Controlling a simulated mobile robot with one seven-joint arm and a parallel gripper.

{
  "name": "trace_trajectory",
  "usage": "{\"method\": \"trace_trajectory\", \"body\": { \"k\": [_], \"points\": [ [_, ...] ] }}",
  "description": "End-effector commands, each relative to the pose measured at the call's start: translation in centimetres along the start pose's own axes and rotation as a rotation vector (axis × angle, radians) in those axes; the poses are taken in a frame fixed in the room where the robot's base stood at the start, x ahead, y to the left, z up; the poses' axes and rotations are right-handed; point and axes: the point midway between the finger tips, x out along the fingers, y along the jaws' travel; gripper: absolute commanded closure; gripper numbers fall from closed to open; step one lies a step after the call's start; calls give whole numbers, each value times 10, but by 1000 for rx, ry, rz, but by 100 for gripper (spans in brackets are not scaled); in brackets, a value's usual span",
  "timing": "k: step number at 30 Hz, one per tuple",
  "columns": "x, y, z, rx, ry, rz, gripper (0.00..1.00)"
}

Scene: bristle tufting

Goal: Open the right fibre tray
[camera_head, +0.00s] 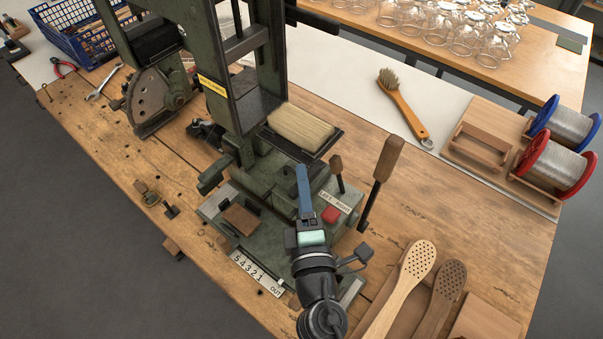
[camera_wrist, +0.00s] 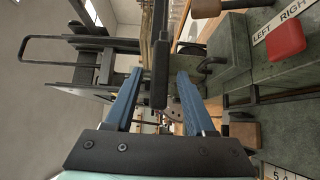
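A pale tan block of fibres (camera_head: 300,125) sits in a dark tray (camera_head: 328,144) on the right side of the green machine. My gripper (camera_head: 302,170) has blue fingers and is in front of this tray, above the machine base. In the wrist view the fingers (camera_wrist: 160,75) are apart. A dark, upright-looking bar or tray edge (camera_wrist: 159,60) shows between them, with tan fibres (camera_wrist: 147,35) beside it. I cannot tell whether the fingers touch it. A dark speckled box (camera_head: 255,107) is left of the tan fibres; its contents are unclear.
A LEFT RIGHT label (camera_head: 335,202) and red button (camera_head: 330,215) are close right of my gripper. A short knobbed lever (camera_head: 336,164) and a tall wooden-handled lever (camera_head: 387,160) stand nearby. Wooden brush backs (camera_head: 408,280) lie at front right.

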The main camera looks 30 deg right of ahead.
Motion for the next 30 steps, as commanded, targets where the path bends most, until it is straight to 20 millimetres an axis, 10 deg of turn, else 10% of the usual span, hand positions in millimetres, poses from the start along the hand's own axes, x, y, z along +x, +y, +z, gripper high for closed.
{"method": "trace_trajectory", "body": {
  "k": [8,30],
  "points": [
    [-8,-2,0,-1,2,0,45],
    [-120,-4,0,-1,-1,-1,45]
  ]
}}
